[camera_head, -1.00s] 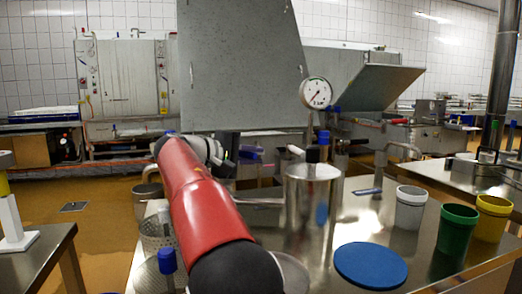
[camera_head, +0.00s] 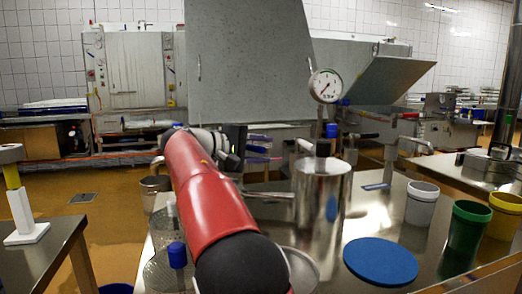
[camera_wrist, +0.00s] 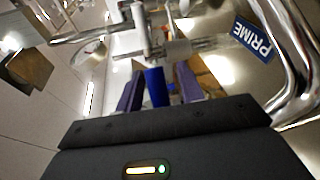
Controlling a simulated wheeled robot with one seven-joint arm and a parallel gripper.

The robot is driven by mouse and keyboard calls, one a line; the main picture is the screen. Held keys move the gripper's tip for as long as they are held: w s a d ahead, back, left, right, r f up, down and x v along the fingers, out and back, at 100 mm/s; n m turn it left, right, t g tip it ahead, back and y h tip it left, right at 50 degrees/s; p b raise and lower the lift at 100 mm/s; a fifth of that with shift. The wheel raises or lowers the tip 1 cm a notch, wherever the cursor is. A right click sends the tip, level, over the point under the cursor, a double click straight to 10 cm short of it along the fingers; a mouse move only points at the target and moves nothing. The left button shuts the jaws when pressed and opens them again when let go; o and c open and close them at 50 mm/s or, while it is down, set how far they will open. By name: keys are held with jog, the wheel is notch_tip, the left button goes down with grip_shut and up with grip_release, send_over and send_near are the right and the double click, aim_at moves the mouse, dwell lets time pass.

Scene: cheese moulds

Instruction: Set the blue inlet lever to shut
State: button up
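The blue lever (camera_wrist: 156,87) shows as a blue handle in the wrist view, pointing between the two fingers of my gripper (camera_wrist: 158,90). A narrow gap shows on its right side; on its left I cannot tell whether the finger touches. The fingers stand apart, one on either side of it. In the head view my gripper (camera_head: 258,149) is small, behind the steel pot and at the end of my red arm, with blue between its fingers. The lever's base and its marked positions are not readable.
A blue PRIME label (camera_wrist: 252,40) and a curved steel pipe (camera_wrist: 296,60) are close on the right in the wrist view. A steel pot (camera_head: 320,205), pressure gauge (camera_head: 326,86), blue disc (camera_head: 380,262) and several cups, including a green one (camera_head: 467,228), stand around the bench.

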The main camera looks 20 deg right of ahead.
aim_at(251, 149)
jog(key=p+v, duration=0.2)
jog(key=v, duration=0.4)
jog(key=shift+a+r+p, duration=0.2)
jog(key=shift+a+p, duration=0.1)
jog(key=shift+a, duration=0.1)
jog(key=shift+s+a, duration=0.15)
jog(key=shift+a, duration=0.35)
